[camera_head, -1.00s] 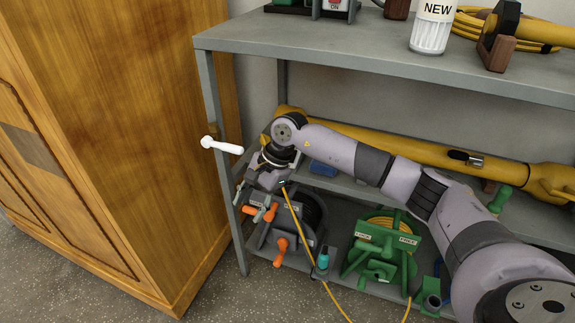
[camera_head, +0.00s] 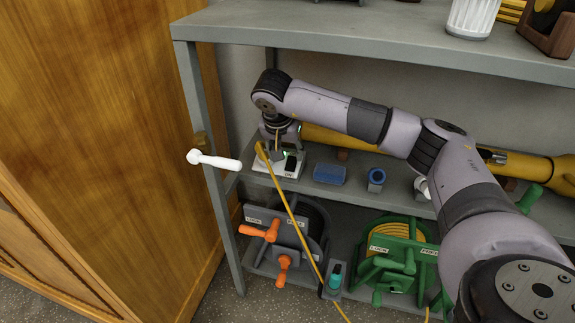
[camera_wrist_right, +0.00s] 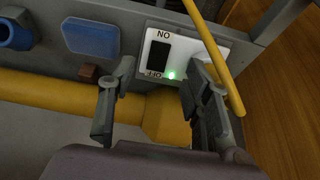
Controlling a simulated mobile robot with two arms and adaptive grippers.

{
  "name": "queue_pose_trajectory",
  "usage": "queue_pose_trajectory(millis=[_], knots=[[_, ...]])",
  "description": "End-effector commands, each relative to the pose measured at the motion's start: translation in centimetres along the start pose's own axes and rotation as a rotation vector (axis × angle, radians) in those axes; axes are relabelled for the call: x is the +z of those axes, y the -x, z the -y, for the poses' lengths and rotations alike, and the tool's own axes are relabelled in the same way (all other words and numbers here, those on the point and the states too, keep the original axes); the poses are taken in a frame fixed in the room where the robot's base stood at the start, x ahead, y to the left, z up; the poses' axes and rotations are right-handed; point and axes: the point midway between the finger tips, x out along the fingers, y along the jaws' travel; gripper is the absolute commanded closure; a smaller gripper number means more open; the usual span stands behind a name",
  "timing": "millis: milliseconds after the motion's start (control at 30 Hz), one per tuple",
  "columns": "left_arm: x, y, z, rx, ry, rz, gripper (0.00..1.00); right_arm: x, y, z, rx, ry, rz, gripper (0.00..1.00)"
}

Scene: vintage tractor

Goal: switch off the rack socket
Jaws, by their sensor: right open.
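The rack socket (camera_head: 280,170) is a white box on the middle shelf at its left end, with a dark rocker switch and a yellow cable. In the right wrist view the socket (camera_wrist_right: 210,50) shows ON and OFF labels, the black rocker (camera_wrist_right: 159,56) and a lit green lamp (camera_wrist_right: 171,75) near the OFF end. My right gripper (camera_head: 279,140) is just above the socket, pointing down and partly covering it. In the wrist view its fingers (camera_wrist_right: 160,88) are apart and empty, with the rocker between and beyond them. I cannot tell whether they touch the socket. My left gripper is not in view.
A blue box (camera_head: 329,174) and a blue ring-shaped part (camera_head: 376,178) sit right of the socket. A yellow tube (camera_head: 500,166) lies behind. The yellow cable (camera_head: 296,222) hangs in front. A white handle (camera_head: 213,160) projects left. Cable reels (camera_head: 284,228) stand below; a wooden cabinet (camera_head: 100,150) is left.

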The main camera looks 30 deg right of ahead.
Motion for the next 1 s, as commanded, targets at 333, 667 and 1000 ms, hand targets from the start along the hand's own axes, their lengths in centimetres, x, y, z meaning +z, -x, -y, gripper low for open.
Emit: queue_pose_trajectory(millis=[333,667,1000], knots=[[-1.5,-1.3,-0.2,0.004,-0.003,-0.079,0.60,0.1,-6.3,0.0,0.001,0.000,0.001,0.55],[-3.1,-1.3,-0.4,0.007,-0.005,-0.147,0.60,0.1,-7.5,0.0,-0.001,0.000,0.001,0.55],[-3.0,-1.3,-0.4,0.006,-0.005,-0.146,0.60,0.1,-7.4,0.0,-0.001,0.000,0.001,0.68]])
